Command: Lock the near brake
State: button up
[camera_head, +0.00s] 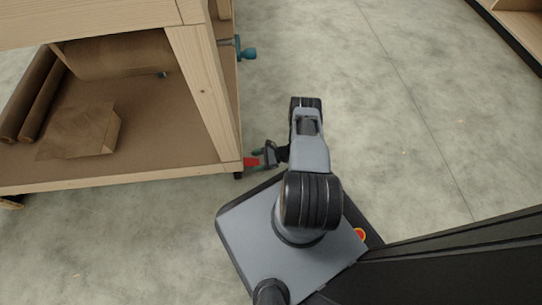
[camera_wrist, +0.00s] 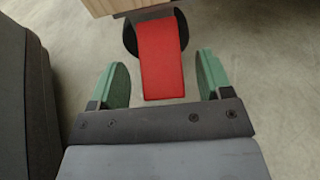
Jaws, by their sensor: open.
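The near brake is a red pedal (camera_wrist: 160,62) in front of a dark caster wheel (camera_wrist: 130,38) under the wooden bench corner in the wrist view. In the head view the red pedal (camera_head: 251,162) shows at the bench's lower front right corner. My gripper (camera_wrist: 162,84) is open, with one green finger on each side of the pedal and a gap to it on both sides. The pedal's near end lies between the fingers. In the head view my gripper (camera_head: 264,155) is low beside the corner; my arm partly hides the area to its right.
The wooden bench (camera_head: 205,90) fills the upper left, with brown rolls (camera_head: 40,95) and a paper-like bag (camera_head: 85,130) on its lower shelf. A teal handle (camera_head: 247,54) sticks out from its right side. Another wooden unit (camera_head: 515,22) stands at upper right. Floor between is clear.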

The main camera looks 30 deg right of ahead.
jog(key=p+v, duration=0.2)
jog(key=v, duration=0.9)
jog(key=shift+d, duration=0.3)
jog(key=shift+s+r, duration=0.1)
jog(key=shift+r, duration=0.05)
